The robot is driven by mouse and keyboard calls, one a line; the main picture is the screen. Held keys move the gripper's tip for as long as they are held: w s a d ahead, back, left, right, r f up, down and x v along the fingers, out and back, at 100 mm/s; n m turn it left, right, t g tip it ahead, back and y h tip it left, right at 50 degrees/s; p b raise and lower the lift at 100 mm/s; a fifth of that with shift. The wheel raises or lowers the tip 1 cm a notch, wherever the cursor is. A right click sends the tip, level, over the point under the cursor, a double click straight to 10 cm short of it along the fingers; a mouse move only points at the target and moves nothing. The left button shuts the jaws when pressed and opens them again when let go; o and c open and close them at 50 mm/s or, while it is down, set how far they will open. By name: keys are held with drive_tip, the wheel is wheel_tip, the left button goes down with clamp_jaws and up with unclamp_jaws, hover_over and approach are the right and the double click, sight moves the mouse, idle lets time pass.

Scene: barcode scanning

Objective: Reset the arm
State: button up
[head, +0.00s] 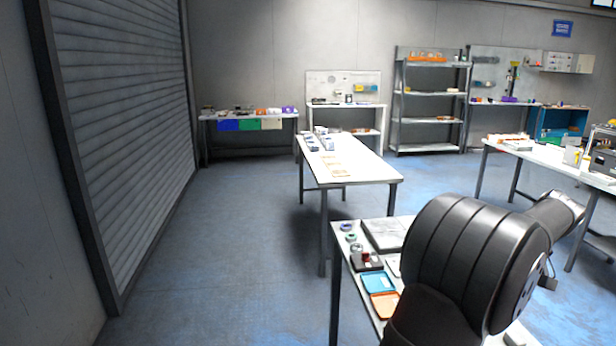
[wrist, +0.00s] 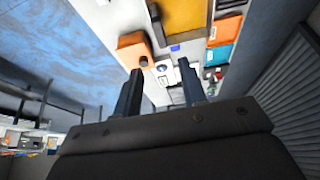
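My gripper (wrist: 160,88) shows in the wrist view with its two dark fingers apart and a clear gap between them. Nothing is visible between the fingertips, and small items on a table appear beyond them. In the head view my dark arm fills the lower right over the near table (head: 340,262), and the gripper's fingers cannot be made out there.
The near table holds a blue tray (head: 378,283), an orange tray (head: 384,304), a grey flat box (head: 385,235) and small round items. A longer white table (head: 365,168) stands behind it. Shelves (head: 429,93) line the back wall. Floor at left is clear.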

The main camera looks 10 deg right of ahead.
drive_tip(key=x, duration=1.3)
drive_tip(key=shift+w+f, duration=0.2)
drive_tip(key=shift+f, duration=0.1)
wheel_tip(320, 180, up, 6)
drive_tip(key=shift+s+f, duration=0.1)
drive_tip(key=shift+s, duration=0.1)
drive_tip(key=v, duration=1.7)
drive_tip(key=a+x, duration=0.1)
drive_tip(key=x, duration=0.7)
drive_tip(key=shift+f, duration=0.35)
drive_tip(key=shift+o, duration=0.4)
drive_tip(key=shift+s, duration=0.15)
